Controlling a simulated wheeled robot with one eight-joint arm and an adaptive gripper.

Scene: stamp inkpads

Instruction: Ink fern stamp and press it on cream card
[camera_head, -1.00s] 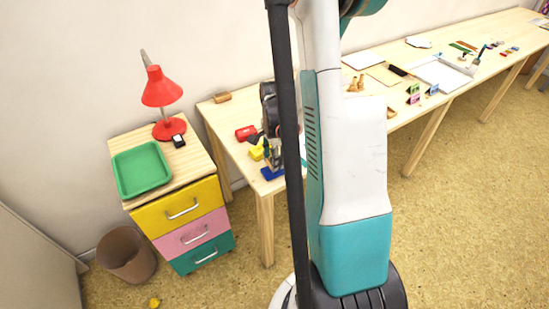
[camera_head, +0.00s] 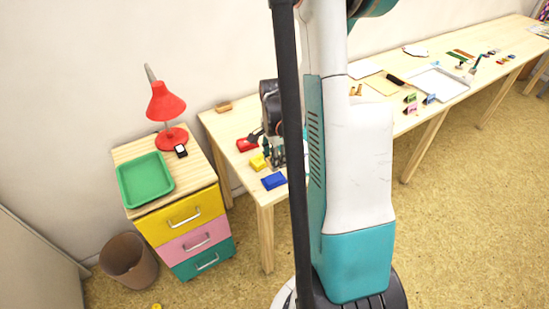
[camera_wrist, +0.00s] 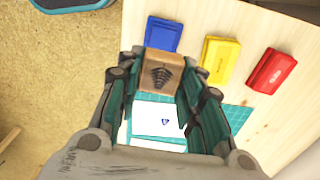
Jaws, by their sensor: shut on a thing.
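My gripper (camera_wrist: 161,82) is shut on the fern stamp (camera_wrist: 162,65), a wooden block with a dark fern mark on its visible face. The stamp's underside is hidden. Below it in the wrist view a pale card (camera_wrist: 150,112) with a small blue mark lies on a green mat (camera_wrist: 238,117); my fingers cover part of both. The blue inkpad (camera_wrist: 164,33), yellow inkpad (camera_wrist: 221,58) and red inkpad (camera_wrist: 271,71) lie beyond the stamp. In the head view my gripper (camera_head: 277,158) is beside the blue inkpad (camera_head: 273,181), partly hidden by my arm.
The head view shows a drawer unit with a green tray (camera_head: 146,183), a red lamp (camera_head: 166,104) and a small black-and-white item (camera_head: 181,151). A wooden block (camera_head: 223,107) lies at the table's back left edge. Papers and several small items lie farther right.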

